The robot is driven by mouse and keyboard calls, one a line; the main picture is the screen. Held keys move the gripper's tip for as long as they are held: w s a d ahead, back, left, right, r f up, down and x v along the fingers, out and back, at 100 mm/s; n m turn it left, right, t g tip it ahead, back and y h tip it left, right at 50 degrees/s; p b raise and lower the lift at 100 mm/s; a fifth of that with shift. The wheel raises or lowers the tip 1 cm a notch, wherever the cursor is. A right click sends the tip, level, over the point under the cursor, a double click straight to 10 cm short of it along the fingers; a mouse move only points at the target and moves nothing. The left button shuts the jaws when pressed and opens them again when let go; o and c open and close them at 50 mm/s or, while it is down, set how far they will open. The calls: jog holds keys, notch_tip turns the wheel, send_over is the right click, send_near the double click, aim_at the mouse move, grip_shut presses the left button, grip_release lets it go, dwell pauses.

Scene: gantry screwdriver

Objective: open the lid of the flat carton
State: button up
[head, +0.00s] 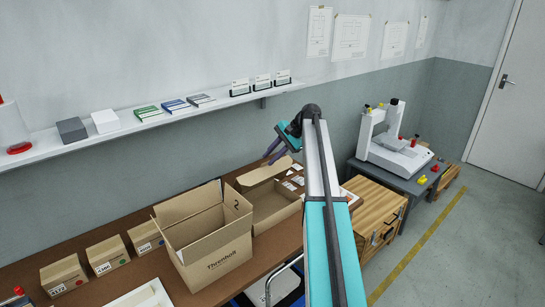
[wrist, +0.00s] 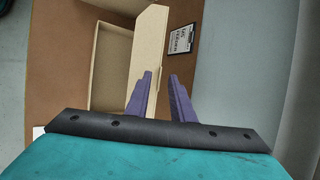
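The flat carton (head: 285,214) stands on the brown bench, to the right of a tall open box. Its lid (head: 264,173) is raised off the carton, so the inside shows. In the wrist view the carton's open inside (wrist: 111,65) is at upper left, and the lid (wrist: 149,45) stands up along its right side. My gripper (wrist: 160,74) has its two purple fingers apart, with a clear gap between them. The left fingertip overlaps the lid's near end in the picture; I cannot tell whether they touch. In the head view my gripper (head: 277,151) is just behind the lid.
The tall open box (head: 212,255) stands left of the flat carton, with several small cartons (head: 107,253) further left. A labelled card (wrist: 181,39) lies on the bench right of the lid. A wall shelf (head: 190,110) runs above. A wooden cabinet (head: 376,200) stands right.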

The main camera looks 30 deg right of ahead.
jog(key=shift+s+d+r, duration=0.2)
jog(key=shift+d+r, duration=0.05)
jog(key=shift+r, duration=0.1)
jog(key=b+v, duration=0.3)
jog(key=v, duration=1)
jog(key=shift+c, duration=0.4)
